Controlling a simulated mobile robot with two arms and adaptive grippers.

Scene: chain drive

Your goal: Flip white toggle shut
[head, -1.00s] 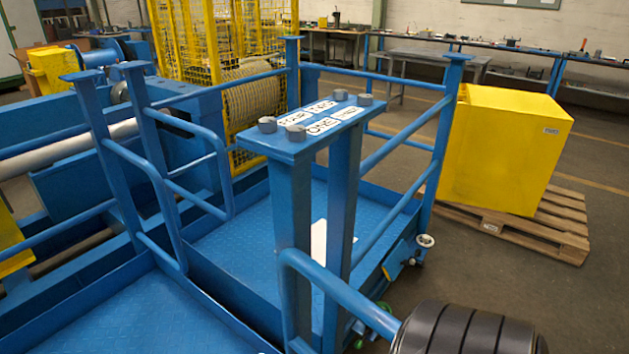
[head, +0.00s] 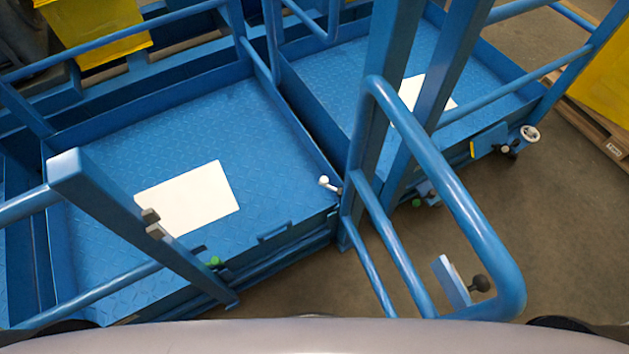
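A small white toggle (head: 328,184) with a rounded end sits at the inner front corner of the left blue platform (head: 262,150), beside the upright posts. It sticks up and to the left; from this angle I cannot tell whether it is open or shut. Nothing is touching it. Neither of my grippers shows in the head view.
A white sheet (head: 188,198) lies on the left platform. A bent blue guard rail (head: 455,200) stands to the right of the toggle, near a black knob (head: 479,283). A white round handle (head: 530,133) is on the right platform's edge.

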